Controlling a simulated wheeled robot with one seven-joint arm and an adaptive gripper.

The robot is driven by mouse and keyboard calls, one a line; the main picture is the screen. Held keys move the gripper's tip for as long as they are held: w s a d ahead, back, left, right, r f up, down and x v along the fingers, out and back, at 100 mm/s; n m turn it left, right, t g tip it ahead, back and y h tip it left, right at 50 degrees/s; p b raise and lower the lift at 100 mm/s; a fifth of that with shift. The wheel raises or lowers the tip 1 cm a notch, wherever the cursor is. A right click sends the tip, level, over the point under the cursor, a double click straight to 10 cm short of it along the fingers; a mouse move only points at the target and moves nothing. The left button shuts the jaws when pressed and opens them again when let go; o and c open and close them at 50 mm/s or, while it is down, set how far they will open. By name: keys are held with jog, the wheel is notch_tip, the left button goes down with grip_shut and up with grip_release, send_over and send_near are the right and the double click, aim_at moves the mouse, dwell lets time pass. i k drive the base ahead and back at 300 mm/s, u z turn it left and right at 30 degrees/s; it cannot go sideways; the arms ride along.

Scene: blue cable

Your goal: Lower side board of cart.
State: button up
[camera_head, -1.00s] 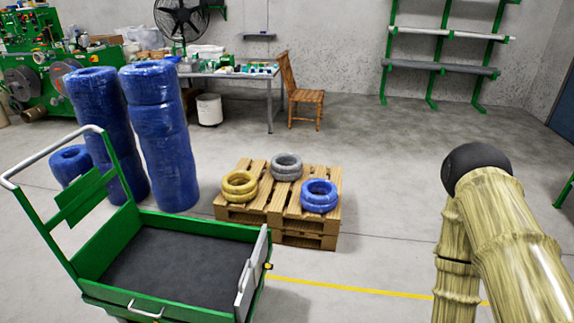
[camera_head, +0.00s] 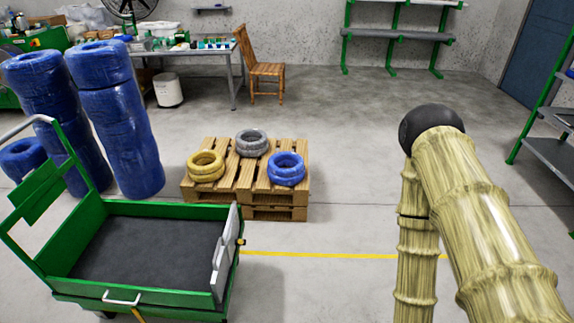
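The green cart (camera_head: 140,297) stands at the lower left, with a dark, empty floor inside. Its grey side board (camera_head: 222,262) stands upright at the cart's right end, with a small yellow-and-black part at its outer side. A white handle (camera_head: 121,299) sits on the cart's near side. My arm, in a yellowish wood-like cover, fills the right of the picture, apart from the cart. My gripper is outside the picture.
A wooden pallet (camera_head: 240,193) behind the cart holds yellow (camera_head: 206,166), grey (camera_head: 251,142) and blue (camera_head: 286,168) cable coils. Tall blue wrapped stacks (camera_head: 121,130) stand behind the cart at left. Floor between cart and my arm is clear, crossed by a yellow line (camera_head: 320,255).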

aim_at(117, 293)
jog(key=u, duration=3.35)
jog(key=k, duration=0.4)
jog(key=z, duration=0.5)
